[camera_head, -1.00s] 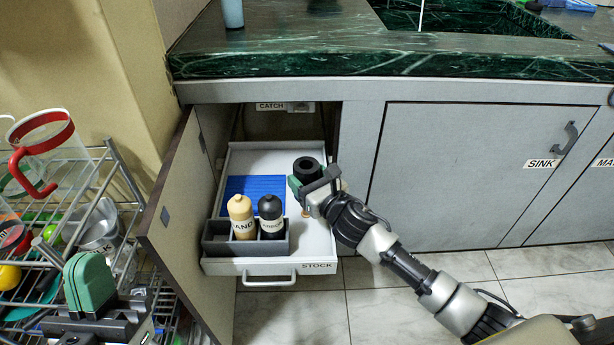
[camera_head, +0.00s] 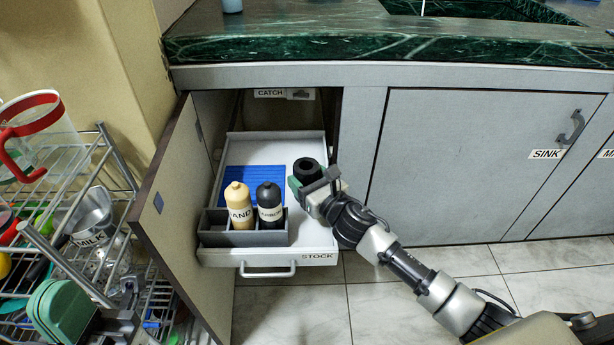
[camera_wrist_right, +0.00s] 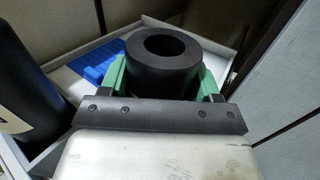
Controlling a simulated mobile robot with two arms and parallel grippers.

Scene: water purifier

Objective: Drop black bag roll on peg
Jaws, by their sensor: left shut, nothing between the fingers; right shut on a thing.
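The black bag roll (camera_head: 307,171) is a short, thick black cylinder with a round hole. My right gripper (camera_head: 310,180) is shut on it with green fingers, over the right side of the open STOCK drawer (camera_head: 318,244). In the right wrist view the roll (camera_wrist_right: 165,65) stands with its hole up between the green fingers (camera_wrist_right: 162,82). The peg is not clearly visible; the roll and gripper cover that part of the drawer. My left gripper (camera_head: 64,308) is shut and empty at the lower left, in front of the wire rack.
A grey caddy (camera_head: 214,226) at the drawer's front holds a tan bottle (camera_head: 238,204) and a black bottle (camera_head: 269,204). A blue ribbed mat (camera_head: 254,180) lies behind. The open cabinet door (camera_head: 185,200) stands left; a wire rack (camera_head: 105,145) with kitchenware is beside it.

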